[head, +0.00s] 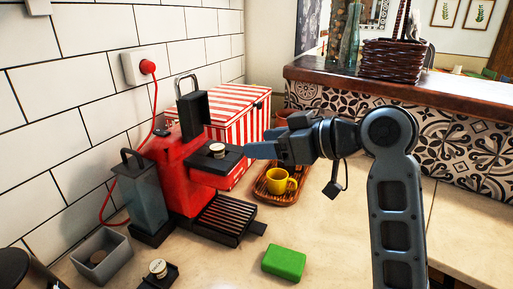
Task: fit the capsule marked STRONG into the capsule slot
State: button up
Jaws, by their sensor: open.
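A red coffee machine (182,170) stands against the tiled wall with its black lid (193,112) raised. A small pale-topped capsule (217,148) sits in the black slot part (229,161) at the machine's upper front; I cannot tell whether it is fully seated. Another capsule (158,266) is on a black holder (166,281) at the front left. The markings on both are too small to read. My gripper (250,150) is open, pointing left, just to the right of the slot part, with no capsule visible between its fingers.
A grey bin (118,254) stands left, a green sponge (284,262) lies in front. A yellow cup (278,181) is on a wooden tray (262,193) beneath my gripper. A striped box (235,112) stands behind the machine. The right counter is mostly clear.

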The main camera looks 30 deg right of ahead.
jog(key=shift+s+d, duration=0.1)
jog(key=shift+s, duration=0.1)
jog(key=s+f+m+h, duration=0.1)
jog(key=s+f+m, duration=0.1)
jog(key=s+f, duration=0.3)
jog(key=s+a+f+m+h, duration=0.1)
jog(key=s+f+m+h, duration=0.1)
jog(key=s+f, duration=0.3)
jog(key=s+a+f+m+t+h, duration=0.1)
jog(key=s+f+h, duration=0.1)
jog(key=s+f, duration=0.3)
jog(key=shift+s+a+f+m, duration=0.1)
jog(key=shift+f+m, duration=0.1)
jog(key=shift+f, duration=0.9)
jog(key=shift+a+f+m, duration=0.1)
jog(key=shift+f+m, duration=0.1)
jog(key=shift+f, duration=0.85)
jog(key=s+a+r, duration=0.1)
jog(key=s, duration=1.1)
jog(key=s+a+r+t+h, duration=0.1)
jog(key=s+a, duration=0.1)
jog(key=s, duration=1)
jog(key=shift+s+r+n, duration=0.15)
jog(key=shift+r+n, duration=0.1)
jog(key=shift+n, duration=0.15)
